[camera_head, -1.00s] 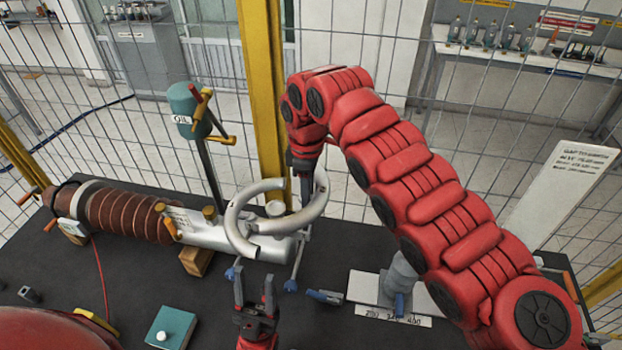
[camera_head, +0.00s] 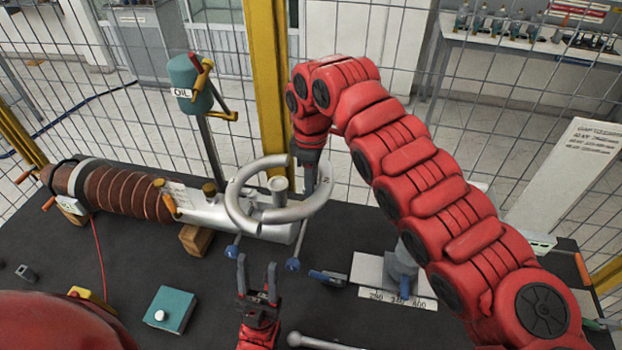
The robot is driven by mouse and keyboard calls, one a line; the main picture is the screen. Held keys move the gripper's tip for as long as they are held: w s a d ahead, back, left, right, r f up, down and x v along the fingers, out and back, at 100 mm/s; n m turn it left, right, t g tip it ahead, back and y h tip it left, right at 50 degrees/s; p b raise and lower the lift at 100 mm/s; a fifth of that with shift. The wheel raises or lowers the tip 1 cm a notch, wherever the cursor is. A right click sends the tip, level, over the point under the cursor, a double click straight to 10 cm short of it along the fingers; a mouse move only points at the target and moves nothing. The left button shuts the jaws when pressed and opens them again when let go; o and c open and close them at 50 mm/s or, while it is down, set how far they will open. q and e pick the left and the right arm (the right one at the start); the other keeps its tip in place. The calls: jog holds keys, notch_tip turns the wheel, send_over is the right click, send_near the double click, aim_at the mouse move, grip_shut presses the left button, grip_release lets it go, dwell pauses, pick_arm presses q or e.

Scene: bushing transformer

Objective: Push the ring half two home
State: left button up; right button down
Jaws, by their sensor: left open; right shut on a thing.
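Ring half two (camera_head: 321,199) is a grey metal half ring on the right, and my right gripper (camera_head: 309,178) is shut on its upper right part. The other half ring (camera_head: 234,205) curves on the left, in front of the silver tube (camera_head: 268,228). The two halves now form a nearly full ring around a short upright stub (camera_head: 279,190). Their ends look close together, but I cannot tell whether they touch. My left gripper (camera_head: 258,275) is open and empty, in front of and below the ring.
A brown ribbed bushing (camera_head: 122,190) lies at the left on wooden blocks. Blue-ended bolts (camera_head: 292,264) hang below the ring. A teal box (camera_head: 171,309) and a grey rod (camera_head: 315,342) lie near the front.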

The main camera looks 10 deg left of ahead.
jog(key=shift+s+f, duration=0.1)
jog(key=shift+f, duration=0.45)
jog(key=shift+b, duration=0.45)
jog(key=shift+b, duration=0.65)
dwell(1.0)
jog(key=shift+f+b, duration=1.65)
jog(key=shift+f, duration=0.35)
jog(key=c, duration=0.5)
grip_release()
jog(key=shift+s, duration=0.1)
jog(key=shift+c, duration=0.2)
